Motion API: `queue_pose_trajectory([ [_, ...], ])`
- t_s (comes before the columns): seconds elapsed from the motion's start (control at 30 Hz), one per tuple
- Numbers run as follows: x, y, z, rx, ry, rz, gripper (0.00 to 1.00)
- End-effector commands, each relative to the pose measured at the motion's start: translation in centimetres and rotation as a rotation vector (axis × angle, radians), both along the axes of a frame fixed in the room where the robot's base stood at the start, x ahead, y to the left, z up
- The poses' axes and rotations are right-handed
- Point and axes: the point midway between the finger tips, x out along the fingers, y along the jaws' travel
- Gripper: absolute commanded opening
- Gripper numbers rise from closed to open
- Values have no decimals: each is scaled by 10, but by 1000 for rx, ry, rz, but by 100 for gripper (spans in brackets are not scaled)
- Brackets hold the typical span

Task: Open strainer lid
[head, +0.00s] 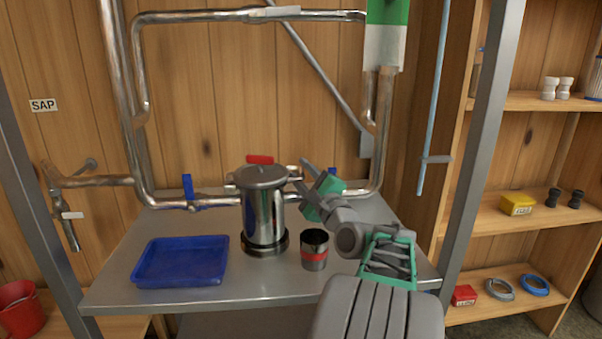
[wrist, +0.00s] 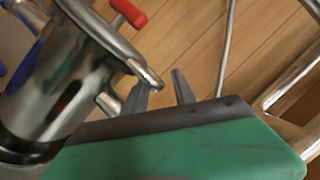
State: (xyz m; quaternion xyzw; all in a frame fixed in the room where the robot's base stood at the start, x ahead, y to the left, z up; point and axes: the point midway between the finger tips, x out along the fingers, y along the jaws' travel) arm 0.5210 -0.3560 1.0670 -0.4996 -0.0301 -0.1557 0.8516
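The strainer (head: 264,215) is a shiny steel canister standing upright on a dark base on the metal table. Its lid (head: 262,176) sits on top, looks shut, and carries a red handle (head: 260,160) at the back; the handle also shows in the wrist view (wrist: 130,12). My gripper (head: 305,174) is just right of the strainer, at about lid height. In the wrist view its two fingers (wrist: 160,90) are apart, close to a small tab (wrist: 147,76) sticking out from the lid's rim. Whether a finger touches the tab I cannot tell.
A blue tray (head: 182,262) lies left of the strainer. A steel cup with a red band (head: 314,250) stands to the right, near my arm. Pipes with a blue valve handle (head: 188,188) run behind. Shelves (head: 530,205) with small parts stand at the right.

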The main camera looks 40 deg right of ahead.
Motion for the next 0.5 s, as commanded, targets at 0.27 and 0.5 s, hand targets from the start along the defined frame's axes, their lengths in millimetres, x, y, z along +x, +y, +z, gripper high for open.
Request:
queue_pose_trajectory([
  [0.27,3,-1,0,0,1,-2,32],
  [0.5,2,-1,0,-2,1,-1,12],
])
